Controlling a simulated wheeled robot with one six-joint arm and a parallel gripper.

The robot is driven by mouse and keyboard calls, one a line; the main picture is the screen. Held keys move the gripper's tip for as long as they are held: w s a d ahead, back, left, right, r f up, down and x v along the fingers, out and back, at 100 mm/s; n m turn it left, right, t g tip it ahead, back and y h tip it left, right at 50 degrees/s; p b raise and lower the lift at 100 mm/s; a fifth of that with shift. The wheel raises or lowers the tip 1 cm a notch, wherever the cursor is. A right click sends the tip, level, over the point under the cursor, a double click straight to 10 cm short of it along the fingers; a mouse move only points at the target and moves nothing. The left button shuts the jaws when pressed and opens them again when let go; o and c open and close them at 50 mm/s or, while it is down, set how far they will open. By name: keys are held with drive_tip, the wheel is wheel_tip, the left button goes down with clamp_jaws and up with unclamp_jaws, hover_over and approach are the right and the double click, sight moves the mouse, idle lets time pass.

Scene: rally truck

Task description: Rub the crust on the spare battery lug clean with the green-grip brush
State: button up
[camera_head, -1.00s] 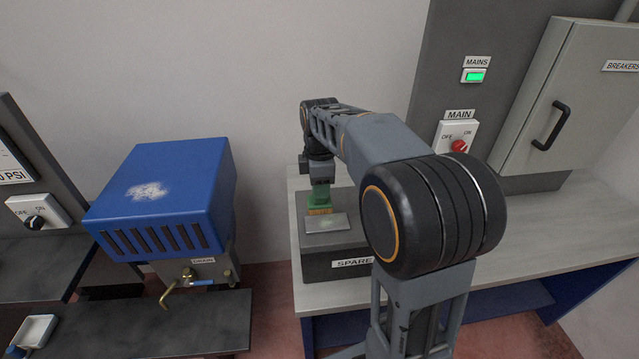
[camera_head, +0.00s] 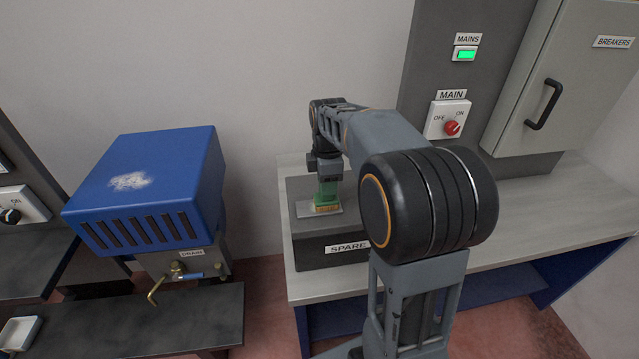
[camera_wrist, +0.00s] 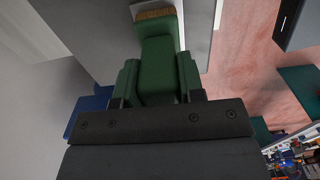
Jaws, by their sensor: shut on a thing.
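The green-grip brush (camera_head: 327,190) is upright in my gripper (camera_head: 328,174), bristles down. Its tan bristles are at the right part of the pale flat lug plate (camera_head: 307,209) on top of the spare battery, and they appear to touch it. The dark grey battery box (camera_head: 312,249) carries a SPARE label. Crust cannot be made out on the plate now; the brush hides part of it. In the wrist view my gripper (camera_wrist: 158,88) is shut on the green grip (camera_wrist: 157,50), with the bristles beyond it at the top edge.
The battery stands on a light grey bench (camera_head: 420,265). A blue vented box (camera_head: 150,185) with a drain tap (camera_head: 178,270) is to the left. Behind and right are the MAIN switch (camera_head: 449,121) and the breaker cabinet (camera_head: 570,90). The bench's right side is clear.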

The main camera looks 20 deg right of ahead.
drive_tip(key=shift+s+d, duration=0.2)
drive_tip(key=shift+d, duration=0.8)
drive_tip(key=shift+s+d, duration=0.2)
drive_tip(key=shift+d, duration=0.75)
drive_tip(key=shift+w+a, duration=0.25)
drive_tip(key=shift+a, duration=1.05)
drive_tip(key=shift+w+a, duration=0.3)
drive_tip(key=shift+a, duration=1)
drive_tip(key=shift+w+a, duration=0.25)
drive_tip(key=shift+a, duration=1.05)
wheel_tip(320, 180, up, 8)
drive_tip(key=p, duration=0.6)
drive_tip(key=shift+f, duration=0.15)
drive_tip(key=shift+s+d+f+b, duration=0.1)
drive_tip(key=shift+d+f+b, duration=0.25)
drive_tip(key=shift+f+b, duration=0.35)
drive_tip(key=shift+s+d+f+b, duration=0.1)
drive_tip(key=shift+d+f+b, duration=0.3)
drive_tip(key=shift+f, duration=0.5)
drive_tip(key=shift+s+d+f+b, duration=0.1)
drive_tip(key=shift+d+f+b, duration=0.15)
drive_tip(key=shift+f+b, duration=0.5)
drive_tip(key=shift+f+b, duration=0.55)
drive_tip(key=shift+f, duration=0.35)
